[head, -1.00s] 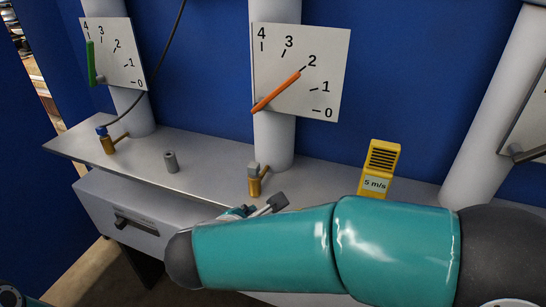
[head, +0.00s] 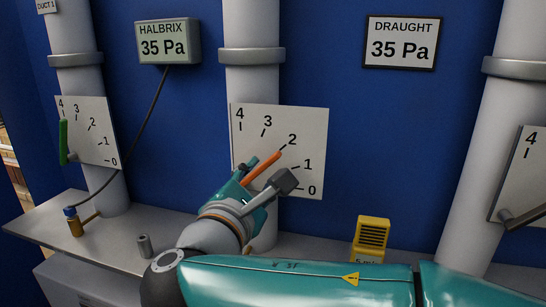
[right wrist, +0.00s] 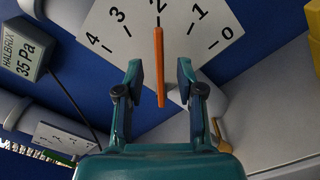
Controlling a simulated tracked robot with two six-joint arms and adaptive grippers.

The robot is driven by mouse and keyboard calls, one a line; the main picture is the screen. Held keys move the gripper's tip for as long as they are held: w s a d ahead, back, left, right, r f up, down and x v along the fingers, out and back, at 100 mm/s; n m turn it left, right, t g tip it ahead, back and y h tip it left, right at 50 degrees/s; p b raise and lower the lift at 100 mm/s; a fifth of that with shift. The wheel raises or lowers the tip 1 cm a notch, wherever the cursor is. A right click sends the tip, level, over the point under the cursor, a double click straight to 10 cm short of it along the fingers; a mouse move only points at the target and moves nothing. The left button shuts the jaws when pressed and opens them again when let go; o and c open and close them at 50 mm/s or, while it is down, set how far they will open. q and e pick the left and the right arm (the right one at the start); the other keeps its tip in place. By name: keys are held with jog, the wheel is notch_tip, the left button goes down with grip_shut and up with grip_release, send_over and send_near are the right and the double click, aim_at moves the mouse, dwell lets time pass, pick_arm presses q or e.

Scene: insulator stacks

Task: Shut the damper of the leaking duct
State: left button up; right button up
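The middle duct (head: 252,75) carries a white scale plate (head: 309,130) marked 4 to 0. Its orange damper lever (head: 262,167) points at about 2. My right gripper (head: 268,172) is at this lever. In the right wrist view the fingers are open, one on each side of the orange lever (right wrist: 158,62), with gaps visible. The left duct (head: 75,35) has a green lever (head: 63,142) near 4. The right duct (head: 487,130) has a grey lever (head: 525,216), its plate partly cut off. My left gripper is not in view.
The draught sign (head: 401,42) reads 35 Pa.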

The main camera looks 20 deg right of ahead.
aim_at(268, 165)
jog(key=p+x, duration=0.1)
jog(key=x, duration=0.5)
jog(key=shift+w+d, duration=0.2)
jog(key=shift+w, duration=0.05)
grip_shut()
